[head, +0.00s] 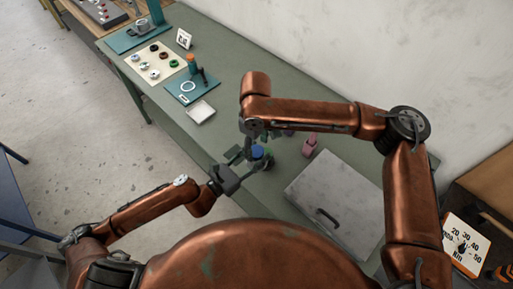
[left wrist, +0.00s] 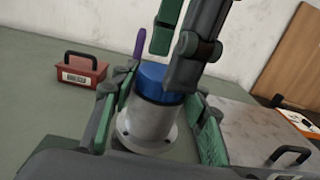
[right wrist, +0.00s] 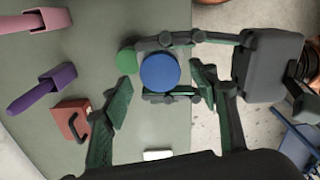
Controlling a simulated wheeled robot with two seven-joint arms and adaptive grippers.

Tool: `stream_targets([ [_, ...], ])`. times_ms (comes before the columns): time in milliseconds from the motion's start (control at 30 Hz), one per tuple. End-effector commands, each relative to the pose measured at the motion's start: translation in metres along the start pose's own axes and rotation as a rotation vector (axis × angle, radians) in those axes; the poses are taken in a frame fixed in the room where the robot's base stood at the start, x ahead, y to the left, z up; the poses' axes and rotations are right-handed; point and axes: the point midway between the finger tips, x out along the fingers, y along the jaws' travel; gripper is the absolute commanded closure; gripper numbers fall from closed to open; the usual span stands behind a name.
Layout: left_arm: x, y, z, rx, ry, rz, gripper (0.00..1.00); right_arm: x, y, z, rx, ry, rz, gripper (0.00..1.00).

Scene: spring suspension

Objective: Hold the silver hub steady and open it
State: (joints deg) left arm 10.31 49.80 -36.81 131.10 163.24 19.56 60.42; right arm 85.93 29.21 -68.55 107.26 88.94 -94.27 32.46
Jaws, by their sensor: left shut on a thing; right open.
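The silver hub (left wrist: 148,128) stands upright on the green table, with a flanged base and a blue cap (left wrist: 160,82) on top. The blue cap also shows in the head view (head: 257,152) and the right wrist view (right wrist: 160,73). My left gripper (left wrist: 155,118) is shut on the silver hub, one finger on each side of its body below the cap. My right gripper (right wrist: 162,90) is open above the hub, with its fingers apart on either side of the cap in the right wrist view. I cannot tell whether either right finger touches the cap.
A red box with a handle (left wrist: 80,70) and purple (right wrist: 42,88) and pink (right wrist: 35,22) pieces stand near the hub. A grey metal panel with a handle (head: 335,205) lies to the right.

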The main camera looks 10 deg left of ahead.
Motion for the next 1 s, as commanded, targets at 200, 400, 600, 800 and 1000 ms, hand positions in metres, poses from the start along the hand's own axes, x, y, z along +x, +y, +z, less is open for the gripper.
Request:
stream_targets([
  [200, 0.000, 0.000, 0.002, 0.001, -0.003, -0.001, 1.00, -0.024, 0.000, 0.000, 0.001, 0.000, 0.000, 0.48],
  [400, 0.000, 0.000, 0.002, 0.001, -0.003, -0.001, 1.00, -0.034, 0.001, -0.001, 0.125, 0.002, 0.003, 0.49],
  [600, 0.000, 0.000, 0.002, 0.001, -0.003, -0.001, 1.00, -0.050, 0.001, 0.000, 0.391, 0.001, 0.002, 0.49],
  [800, 0.000, 0.000, 0.002, 0.001, -0.003, -0.001, 1.00, -0.058, 0.000, 0.000, 0.550, 0.000, 0.001, 0.49],
  [1000, 0.000, 0.000, 0.002, 0.001, -0.003, -0.001, 1.00, -0.038, -0.001, 0.000, 0.571, -0.003, -0.002, 0.49],
])
